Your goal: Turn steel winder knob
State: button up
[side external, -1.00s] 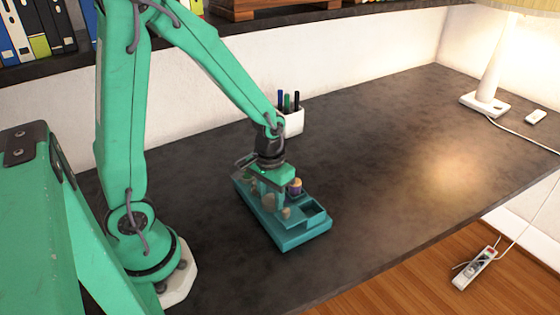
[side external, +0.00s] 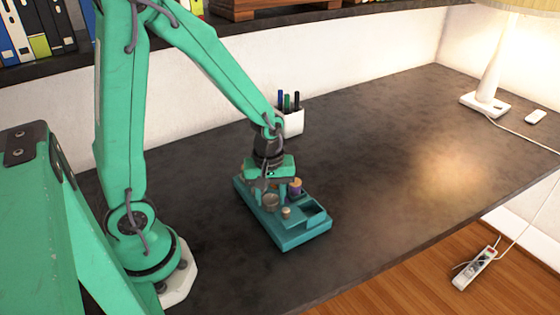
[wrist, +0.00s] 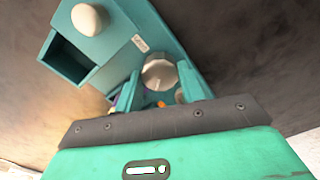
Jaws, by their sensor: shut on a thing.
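The steel winder knob (wrist: 160,70) is a pale grey faceted cylinder on a teal winder box (side external: 291,236). In the wrist view the two teal fingers of my gripper (wrist: 159,88) stand on either side of it, shut on it. In the side view the knob (side external: 270,200) shows just below my gripper (side external: 269,191), which points down over the box. A rounded cream knob (wrist: 89,19) sits on the same box, clear of the fingers. It also shows in the side view (side external: 286,212). The fingers' contact with the steel knob is partly hidden.
The box has an open square compartment (wrist: 68,62) and a small label (wrist: 140,43). A purple spool with an orange top (side external: 295,188) stands beside my gripper. A white pen cup (side external: 292,122) is behind. The dark desk (side external: 400,175) is clear to the right.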

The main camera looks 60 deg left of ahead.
aim_at(269, 200)
jog(key=shift+n, duration=0.3)
jog(key=o, duration=1)
jog(key=shift+r, duration=0.1)
jog(key=shift+r, duration=3.85)
jog(key=shift+s, duration=0.1)
jog(key=s+r+m+t, duration=0.1)
jog(key=s+r+m, duration=0.1)
jog(key=r+m, duration=0.2)
jog(key=s+d+r+m+t, duration=0.1)
jog(key=s+r+m+t, duration=0.1)
jog(key=s+r+m, duration=0.1)
jog(key=s+r+m+t, duration=0.2)
jog(key=r+m, duration=0.3)
jog(key=m, duration=0.1)
jog(key=shift+s+d, duration=0.3)
jog(key=shift+s, duration=0.05)
